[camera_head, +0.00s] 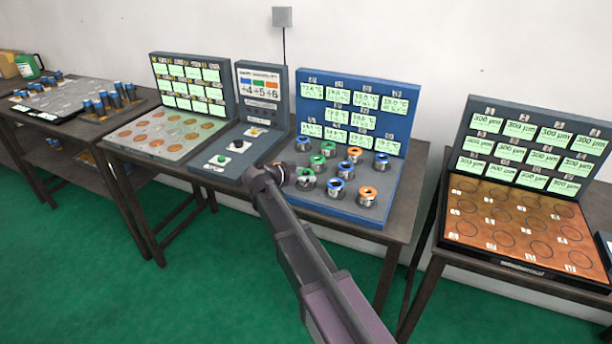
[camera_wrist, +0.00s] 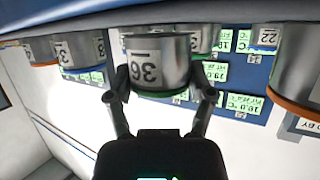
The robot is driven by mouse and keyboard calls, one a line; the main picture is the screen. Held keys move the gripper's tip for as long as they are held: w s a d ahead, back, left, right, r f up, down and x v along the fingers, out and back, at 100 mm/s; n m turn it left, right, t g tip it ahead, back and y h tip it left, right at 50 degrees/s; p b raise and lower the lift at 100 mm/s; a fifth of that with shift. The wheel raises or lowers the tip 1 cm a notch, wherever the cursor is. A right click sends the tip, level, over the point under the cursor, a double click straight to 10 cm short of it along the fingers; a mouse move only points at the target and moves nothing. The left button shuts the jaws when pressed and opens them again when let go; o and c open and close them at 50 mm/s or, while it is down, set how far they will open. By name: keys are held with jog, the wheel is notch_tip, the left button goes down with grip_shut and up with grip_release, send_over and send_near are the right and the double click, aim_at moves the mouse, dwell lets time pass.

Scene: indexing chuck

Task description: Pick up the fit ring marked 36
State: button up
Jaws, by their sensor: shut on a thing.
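The fit ring marked 36 (camera_wrist: 160,62) is a metal cylinder with a green rim; the wrist view shows it upside down with its label facing the camera. My gripper (camera_wrist: 162,84) is shut on it, one finger on each side. In the head view the green-topped ring (camera_head: 306,184) is at the front left of the blue stand (camera_head: 340,209), with my gripper (camera_head: 283,176) against its left side. I cannot tell whether the ring touches the stand.
Close by stand several other rings, including a blue-topped one (camera_head: 335,190), an orange-topped one (camera_head: 368,196) and a green-topped one (camera_head: 317,162). A button panel (camera_head: 235,160) is left of the stand. An orange board (camera_head: 520,225) is on the right table.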

aim_at(305, 173)
jog(key=shift+r+p, duration=1.4)
jog(key=shift+r, duration=0.2)
jog(key=s+a, duration=0.2)
jog(key=s, duration=0.5)
jog(key=s+a+r+p, duration=0.1)
jog(key=s+a, duration=0.1)
jog(key=s, duration=0.6)
jog(key=shift+s+a, duration=0.15)
jog(key=shift+a, duration=0.15)
